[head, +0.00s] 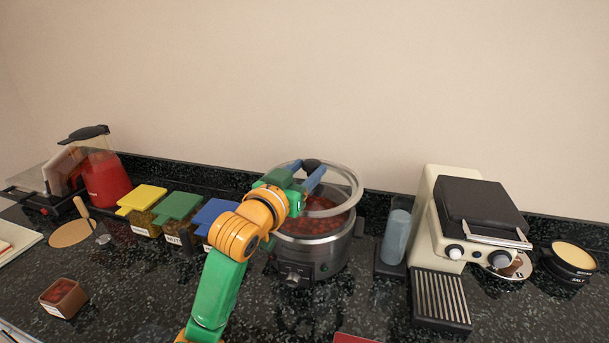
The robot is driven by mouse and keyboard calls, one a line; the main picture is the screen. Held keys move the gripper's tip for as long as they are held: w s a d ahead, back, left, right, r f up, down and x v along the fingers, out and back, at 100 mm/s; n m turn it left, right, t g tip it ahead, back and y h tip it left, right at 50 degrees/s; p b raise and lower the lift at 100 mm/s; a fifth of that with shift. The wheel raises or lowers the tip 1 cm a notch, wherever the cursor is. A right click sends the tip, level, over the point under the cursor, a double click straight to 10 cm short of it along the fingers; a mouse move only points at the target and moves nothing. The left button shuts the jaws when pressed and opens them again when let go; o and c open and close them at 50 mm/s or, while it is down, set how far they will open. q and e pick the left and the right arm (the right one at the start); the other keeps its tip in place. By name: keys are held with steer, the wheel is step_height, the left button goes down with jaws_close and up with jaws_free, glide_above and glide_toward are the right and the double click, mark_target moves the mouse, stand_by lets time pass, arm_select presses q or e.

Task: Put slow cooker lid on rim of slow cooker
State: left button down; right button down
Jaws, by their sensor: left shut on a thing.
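The slow cooker (318,255) is a round metallic pot on the dark counter, open at the top, with reddish food inside. The clear glass lid (347,187) with a pale rim is held above it, slightly tilted and a little to the back. A gap shows between lid and cooker rim at the front. My left gripper (312,172) is shut on the lid's dark knob. My left arm hides the cooker's left side. My right gripper is not in view.
Several jars with yellow, green and blue lids (177,206) stand left of the cooker. A red blender (104,180) is farther left. A tall bluish container (396,235) and a cream machine (450,220) stand close on the right. A small brown bowl (64,298) sits front left.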

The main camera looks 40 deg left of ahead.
arm_select(q)
steer(key=w+a+f, duration=0.1)
steer(key=f, duration=0.1)
steer(key=w+a+f, duration=0.1)
steer(key=f, duration=0.1)
steer(key=w+a+f, duration=0.1)
steer(key=f, duration=0.1)
steer(key=shift+a+b, duration=0.2)
steer(key=shift+b, duration=0.1)
steer(key=shift+s+d+f, duration=0.1)
steer(key=shift+f, duration=0.5)
steer(key=shift+s+d+f, duration=0.1)
steer(key=shift+f, duration=0.45)
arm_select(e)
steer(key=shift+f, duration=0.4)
arm_select(q)
steer(key=shift+f, duration=0.2)
steer(key=shift+c, duration=1.5)
jaws_free()
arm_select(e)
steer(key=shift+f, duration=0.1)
arm_select(q)
steer(key=shift+r, duration=0.15)
